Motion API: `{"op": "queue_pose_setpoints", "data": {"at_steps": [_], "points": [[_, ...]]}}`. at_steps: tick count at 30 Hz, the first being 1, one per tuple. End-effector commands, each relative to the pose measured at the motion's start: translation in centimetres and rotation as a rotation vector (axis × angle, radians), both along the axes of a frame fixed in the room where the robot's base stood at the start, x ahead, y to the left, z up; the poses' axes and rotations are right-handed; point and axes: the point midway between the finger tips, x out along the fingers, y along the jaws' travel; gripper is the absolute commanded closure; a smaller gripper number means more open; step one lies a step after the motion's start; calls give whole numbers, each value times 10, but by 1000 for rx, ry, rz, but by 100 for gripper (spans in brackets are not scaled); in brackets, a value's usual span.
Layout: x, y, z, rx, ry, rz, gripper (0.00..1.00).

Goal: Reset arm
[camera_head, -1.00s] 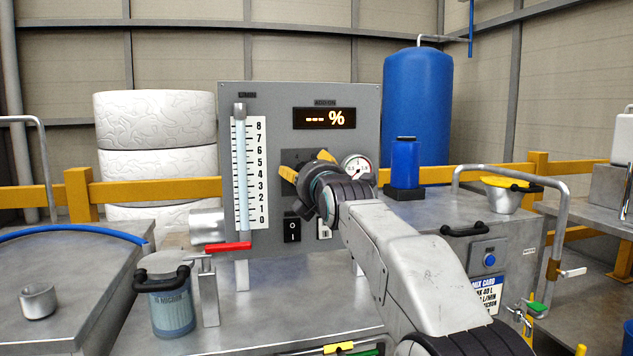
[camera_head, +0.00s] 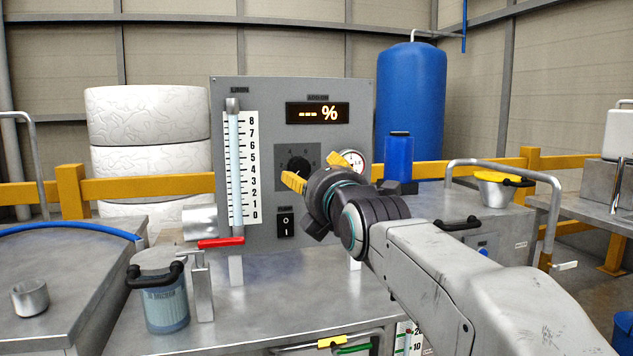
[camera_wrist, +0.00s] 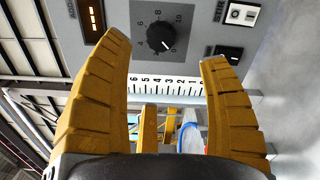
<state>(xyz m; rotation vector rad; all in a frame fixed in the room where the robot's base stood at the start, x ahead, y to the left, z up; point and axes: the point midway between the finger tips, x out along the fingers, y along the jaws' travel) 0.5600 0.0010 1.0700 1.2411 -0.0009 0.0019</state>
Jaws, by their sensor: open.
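My gripper (camera_head: 318,172) is open in front of the grey control panel (camera_head: 262,92), with its yellow fingers spread apart. In the wrist view, the two ribbed fingers of my gripper (camera_wrist: 165,75) stand wide with nothing between them. A black dial knob (camera_head: 299,165) with a pale pointer sits on the panel just beyond the fingers. The dial knob also shows in the wrist view (camera_wrist: 160,36), ahead of the gap and apart from the fingers. My arm reaches in from the lower right.
A red lever (camera_head: 221,242) sticks out below the scale tube. A clear canister (camera_head: 165,305) with a black handle stands on the left of the metal bench. A black rocker switch (camera_head: 285,224) is below the dial.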

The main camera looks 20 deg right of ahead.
Motion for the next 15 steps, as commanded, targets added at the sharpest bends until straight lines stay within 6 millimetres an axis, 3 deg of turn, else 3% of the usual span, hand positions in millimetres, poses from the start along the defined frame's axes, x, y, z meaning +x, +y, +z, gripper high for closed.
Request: {"op": "queue_pose_setpoints", "data": {"at_steps": [15], "points": [[-4,0,3,25,16,0,30]]}}
